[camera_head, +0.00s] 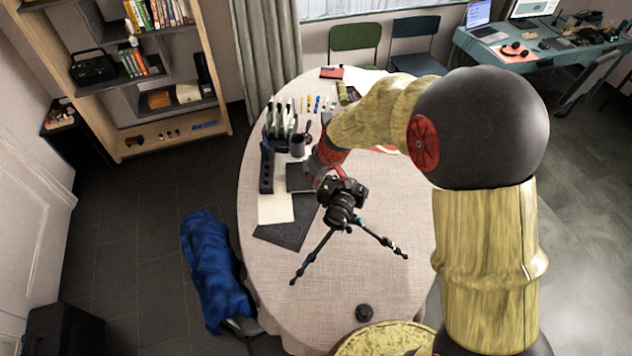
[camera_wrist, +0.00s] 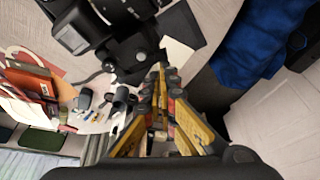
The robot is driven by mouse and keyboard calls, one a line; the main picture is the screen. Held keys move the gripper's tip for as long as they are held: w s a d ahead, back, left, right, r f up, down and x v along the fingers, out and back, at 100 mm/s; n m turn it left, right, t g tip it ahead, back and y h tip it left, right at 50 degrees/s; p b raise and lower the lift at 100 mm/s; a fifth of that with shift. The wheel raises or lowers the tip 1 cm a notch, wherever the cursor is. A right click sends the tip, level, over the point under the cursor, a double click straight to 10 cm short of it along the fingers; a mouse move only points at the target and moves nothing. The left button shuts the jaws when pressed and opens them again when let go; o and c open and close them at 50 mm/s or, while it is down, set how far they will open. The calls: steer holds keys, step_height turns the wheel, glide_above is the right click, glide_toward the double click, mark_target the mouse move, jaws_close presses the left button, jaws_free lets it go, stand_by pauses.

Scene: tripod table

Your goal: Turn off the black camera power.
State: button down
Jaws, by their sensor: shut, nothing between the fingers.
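The black camera (camera_head: 343,202) is mounted on a small black tripod (camera_head: 318,251) standing upright on the round table. Its lens faces the head view. My gripper (camera_head: 318,168) is at the camera's back left side, partly hidden by the camera and my wrist. In the wrist view, the camera (camera_wrist: 95,22) fills the upper left. My gripper's yellow fingers (camera_wrist: 159,72) come together just right of it, shut and empty. They look close to the camera body; I cannot tell whether they touch it. The power switch cannot be made out.
The table (camera_head: 385,270) has a pale cloth, bare around the tripod's front. A black round cap (camera_head: 364,312) lies near the front edge. A dark mug (camera_head: 297,146), a black rack (camera_head: 267,172) and flat sheets (camera_head: 275,207) are left of the camera. A blue bundle (camera_head: 212,270) is beside the table.

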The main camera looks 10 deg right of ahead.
steer(key=shift+s+f+n+b, duration=0.15)
steer(key=shift+n+b, duration=0.35)
steer(key=shift+b, duration=0.75)
steer(key=n+b, duration=0.1)
steer(key=b, duration=0.2)
steer(key=s+n+y+b, duration=0.1)
steer(key=n+b, duration=0.1)
steer(key=b, duration=0.1)
steer(key=shift+g, duration=0.4)
steer(key=shift+r, duration=0.2)
steer(key=shift+w, duration=0.15)
steer(key=shift+w+d, duration=0.3)
steer(key=shift+w, duration=0.25)
